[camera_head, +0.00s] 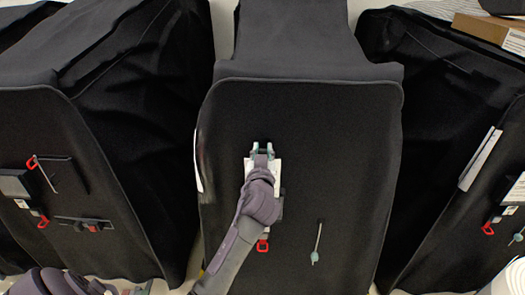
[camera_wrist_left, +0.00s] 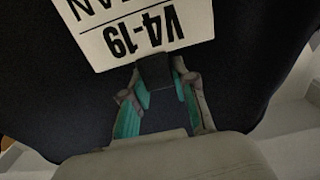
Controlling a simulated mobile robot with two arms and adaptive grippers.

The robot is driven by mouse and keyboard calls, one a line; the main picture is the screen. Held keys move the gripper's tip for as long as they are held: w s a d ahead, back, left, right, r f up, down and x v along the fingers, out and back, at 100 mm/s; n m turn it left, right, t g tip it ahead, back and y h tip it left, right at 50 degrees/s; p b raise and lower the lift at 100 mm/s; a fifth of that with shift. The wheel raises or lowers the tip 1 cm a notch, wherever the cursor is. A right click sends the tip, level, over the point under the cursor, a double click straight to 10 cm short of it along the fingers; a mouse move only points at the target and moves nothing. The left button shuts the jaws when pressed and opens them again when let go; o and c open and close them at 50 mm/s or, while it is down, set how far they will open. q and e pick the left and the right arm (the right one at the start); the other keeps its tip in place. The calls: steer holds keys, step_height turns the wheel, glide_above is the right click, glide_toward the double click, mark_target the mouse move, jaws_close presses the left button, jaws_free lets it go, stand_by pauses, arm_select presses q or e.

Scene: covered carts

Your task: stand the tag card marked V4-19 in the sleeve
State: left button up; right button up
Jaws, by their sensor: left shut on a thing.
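The white tag card marked V4-19 (camera_wrist_left: 145,35) fills the top of the left wrist view, its print upside down there. In the head view its white edge (camera_head: 277,170) shows beside my left gripper (camera_head: 262,150), in front of the middle covered cart. The left gripper also shows in the left wrist view (camera_wrist_left: 158,88), shut on a dark piece at the card's edge. A dark holder (camera_head: 281,206), perhaps the sleeve, is mostly hidden behind my left wrist. I cannot tell whether card and holder touch. My right gripper is not in view.
The middle cart's black cover (camera_head: 335,150) bears a red loop (camera_head: 263,246) and a hanging grey-green tag (camera_head: 314,257). Covered carts stand at left (camera_head: 110,170) and right (camera_head: 430,170), with fittings on their fronts. A cardboard box (camera_head: 490,30) lies on the right cart.

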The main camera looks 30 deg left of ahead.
arm_select(q)
steer(key=shift+f+b, duration=1.1)
steer(key=shift+f, duration=0.3)
steer(key=shift+f+b, duration=1.9)
steer(key=shift+f, duration=0.1)
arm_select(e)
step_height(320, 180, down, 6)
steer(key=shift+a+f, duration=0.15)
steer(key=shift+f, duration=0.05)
arm_select(q)
steer(key=shift+f, duration=0.15)
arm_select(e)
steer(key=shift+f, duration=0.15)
arm_select(q)
steer(key=shift+f+b, duration=1)
steer(key=shift+b, duration=0.1)
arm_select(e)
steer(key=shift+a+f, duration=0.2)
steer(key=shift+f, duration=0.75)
arm_select(q)
steer(key=o, duration=1.1)
steer(key=shift+c, duration=0.2)
